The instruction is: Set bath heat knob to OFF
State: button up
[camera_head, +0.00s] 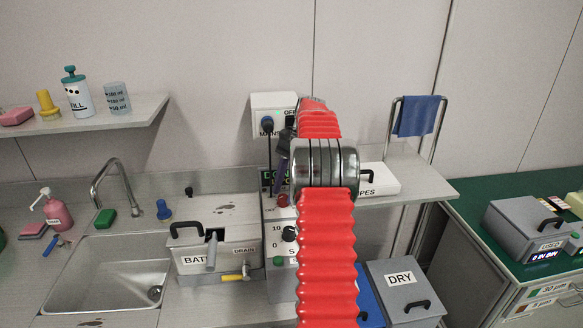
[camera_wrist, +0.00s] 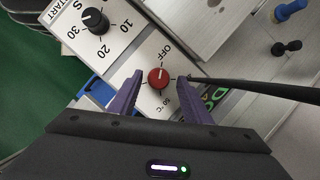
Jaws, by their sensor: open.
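The red knob (camera_wrist: 158,79) sits on a white panel, with the label OFF above it and 50 °C below it in the wrist view. A small pale mark shows on the knob's upper side, roughly towards OFF; its exact angle is hard to tell. My gripper (camera_wrist: 159,82) is open, with one purple finger on each side of the knob. I cannot tell whether the fingers touch it. In the head view the red knob (camera_head: 283,200) shows beside my red-sleeved arm, and a purple finger of my gripper (camera_head: 283,150) is partly hidden by the wrist.
A black dial (camera_wrist: 95,21) marked 10, 20, 30 is close to the red knob. A dark rod (camera_wrist: 255,88) extends right from near the fingers. The grey bath (camera_head: 215,258) stands left of the panel, and the DRY box (camera_head: 402,290) is at right.

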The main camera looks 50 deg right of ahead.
jog(key=v, duration=1)
jog(key=shift+d+r, duration=0.2)
jog(key=shift+r, duration=0.1)
dwell(0.7)
jog(key=w+a+r+n+h, duration=0.1)
jog(key=w+a+r+n, duration=0.15)
jog(key=a, duration=0.35)
jog(key=w+a+r+n+h, duration=0.1)
jog(key=a+r+n, duration=0.1)
jog(key=a+r, duration=0.35)
jog(key=s+a+r+n+t+h, duration=0.1)
jog(key=a+n, duration=0.1)
jog(key=a, duration=0.6)
jog(key=s+a+r+n, duration=0.1)
jog(key=s+a+n, duration=0.1)
jog(key=a, duration=0.6)
jog(key=s+a+f+n+t+h, duration=0.1)
jog(key=s+a+n, duration=0.25)
jog(key=a, duration=0.25)
jog(key=s+a+f+n+t, duration=0.1)
jog(key=s+a+f+n, duration=0.1)
jog(key=s+a, duration=0.35)
jog(key=s+a+f+n+t, duration=0.2)
jog(key=s+a+f+n, duration=0.3)
jog(key=s+a+f, duration=0.3)
jog(key=s+f, duration=0.1)
jog(key=s, duration=0.1)
jog(key=shift+s, duration=0.4)
